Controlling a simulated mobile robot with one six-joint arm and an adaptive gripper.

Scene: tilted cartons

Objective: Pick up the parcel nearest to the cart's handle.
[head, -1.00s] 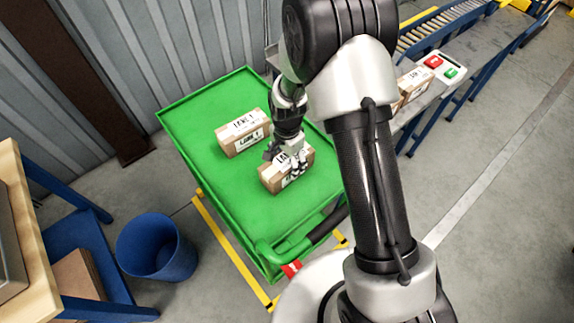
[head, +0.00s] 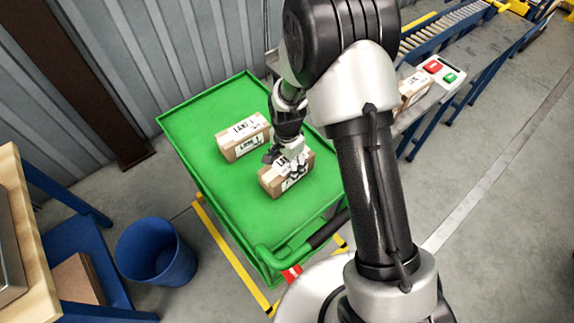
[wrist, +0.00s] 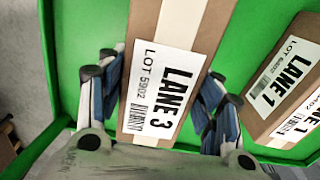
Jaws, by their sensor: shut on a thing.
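The parcel nearest the cart's handle is a brown carton (head: 270,182) with white labels on the green cart (head: 190,125). My gripper (head: 292,163) is over it from above. In the wrist view this carton (wrist: 184,18) bears a "LANE 3" label, and my gripper (wrist: 164,88) is shut on it, with a finger along each long side. I cannot tell whether any gap lies beneath it. A second brown carton (head: 242,137), labelled "LANE 1" in the wrist view (wrist: 291,77), stands apart, farther from the handle. The dark handle grip (head: 328,228) is at the cart's near end.
A raised green rim surrounds the cart top. A blue bin (head: 155,250) and a wooden-topped bench (head: 22,240) stand at left. A conveyor (head: 445,40) with a brown carton (head: 413,92) and a red-green button box (head: 440,70) is at right.

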